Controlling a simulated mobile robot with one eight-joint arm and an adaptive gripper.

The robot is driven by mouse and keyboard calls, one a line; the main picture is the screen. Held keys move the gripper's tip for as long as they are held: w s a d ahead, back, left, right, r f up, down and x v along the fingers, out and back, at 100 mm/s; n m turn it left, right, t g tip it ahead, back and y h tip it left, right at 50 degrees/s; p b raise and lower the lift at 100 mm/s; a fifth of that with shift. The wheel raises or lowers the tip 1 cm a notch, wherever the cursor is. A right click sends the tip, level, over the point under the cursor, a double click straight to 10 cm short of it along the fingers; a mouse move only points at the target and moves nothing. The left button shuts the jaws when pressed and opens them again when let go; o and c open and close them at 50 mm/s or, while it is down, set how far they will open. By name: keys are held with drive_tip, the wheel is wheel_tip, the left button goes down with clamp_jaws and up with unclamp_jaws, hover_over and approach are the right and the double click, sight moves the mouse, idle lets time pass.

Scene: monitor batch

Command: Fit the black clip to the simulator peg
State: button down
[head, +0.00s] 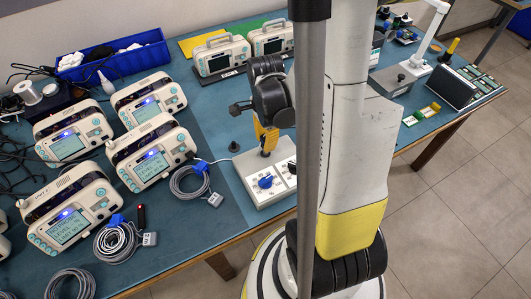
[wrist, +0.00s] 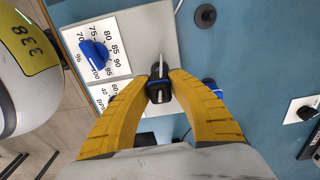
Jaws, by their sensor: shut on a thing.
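My gripper (wrist: 160,84) has its two yellow fingers shut on the black clip (wrist: 158,95), which has a blue band, in the wrist view. A pale, narrow piece shows at the clip's middle; I cannot tell whether it is the peg. In the head view my gripper (head: 266,140) points down over the back of the white simulator box (head: 250,195). The box has a blue dial (head: 265,182), which also shows in the wrist view (wrist: 95,52). The peg is not clearly seen, and contact between clip and box cannot be told.
Several beige monitors (head: 145,158) with lit screens stand at left, with coiled grey cables (head: 118,243) in front. A small black round piece (head: 234,147) stands on the blue mat near the box. A blue bin (head: 115,62) is at the back. My column hides the box's right side.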

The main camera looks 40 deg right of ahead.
drive_tip(key=shift+f+b, duration=1.4)
drive_tip(key=shift+f, duration=0.15)
idle(0.4)
drive_tip(key=c, duration=1.2)
unclamp_jaws()
wheel_tip(320, 180, up, 12)
drive_tip(key=shift+r, duration=0.1)
drive_tip(key=shift+a, duration=0.1)
drive_tip(key=a+r+n+t, duration=0.2)
drive_tip(key=a+n, duration=0.3)
drive_tip(key=n, duration=0.2)
drive_tip(key=a+r+n+t, duration=0.2)
drive_tip(key=a+n, duration=0.4)
drive_tip(key=n, duration=0.1)
drive_tip(key=a+r+n+t, duration=0.2)
drive_tip(key=a+n+t, duration=0.1)
drive_tip(key=a+n, duration=0.3)
drive_tip(key=shift+w+a+r+n, duration=0.2)
drive_tip(key=shift+r+n, duration=0.1)
drive_tip(key=shift+n, duration=0.3)
